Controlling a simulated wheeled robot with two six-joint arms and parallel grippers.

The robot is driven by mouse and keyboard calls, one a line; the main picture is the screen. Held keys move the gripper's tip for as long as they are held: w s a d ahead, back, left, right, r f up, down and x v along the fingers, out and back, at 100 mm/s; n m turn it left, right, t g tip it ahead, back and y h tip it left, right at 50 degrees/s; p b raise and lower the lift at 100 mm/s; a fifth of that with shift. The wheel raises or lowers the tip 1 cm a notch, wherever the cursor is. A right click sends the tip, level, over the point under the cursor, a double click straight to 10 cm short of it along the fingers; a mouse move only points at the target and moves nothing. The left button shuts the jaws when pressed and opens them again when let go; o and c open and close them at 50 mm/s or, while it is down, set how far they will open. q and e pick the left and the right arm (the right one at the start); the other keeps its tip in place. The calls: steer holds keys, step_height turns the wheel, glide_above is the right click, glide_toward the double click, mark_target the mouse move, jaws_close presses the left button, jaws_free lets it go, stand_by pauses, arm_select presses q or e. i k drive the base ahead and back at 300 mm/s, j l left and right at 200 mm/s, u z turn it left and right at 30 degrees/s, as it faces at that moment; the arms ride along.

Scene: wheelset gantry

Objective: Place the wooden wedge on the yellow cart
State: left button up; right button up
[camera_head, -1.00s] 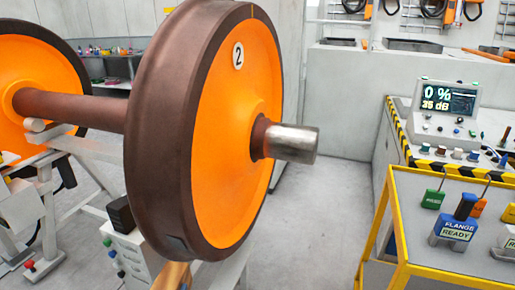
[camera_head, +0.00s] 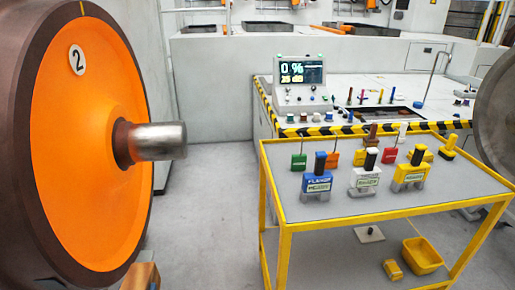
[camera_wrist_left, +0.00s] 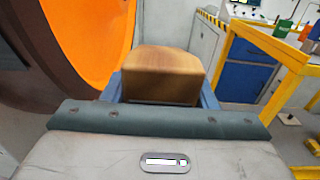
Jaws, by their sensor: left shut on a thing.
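The wooden wedge (camera_wrist_left: 162,72) is a light brown block with a rounded far edge. It sits between the two blue fingers of my left gripper (camera_wrist_left: 162,92) in the left wrist view. This gripper is shut on it. In the head view only a small part of the wedge (camera_head: 141,276) shows at the bottom edge, beside the wheel. The yellow cart (camera_head: 275,215) stands at the right of the head view, with a grey top and a lower shelf. The wedge is apart from it, to its left. My right gripper is not in view.
The orange wheel (camera_head: 85,150) with its steel axle stub (camera_head: 158,141) stands at the left. Several labelled tools, such as the blue one (camera_head: 317,182), stand on the cart top. Its front right part is bare. A console (camera_head: 302,95) stands behind. Floor is clear between wheel and cart.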

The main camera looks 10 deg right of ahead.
mark_target(456, 179)
steer(key=l+z, duration=0.25)
steer(key=l, duration=0.15)
steer(key=l+z, duration=0.2)
steer(key=l, duration=0.2)
steer(key=i+l+z, duration=0.25)
steer(key=l+z, duration=0.2)
steer(key=l, duration=0.3)
steer(key=i+l+z, duration=0.25)
steer(key=k+l, duration=0.1)
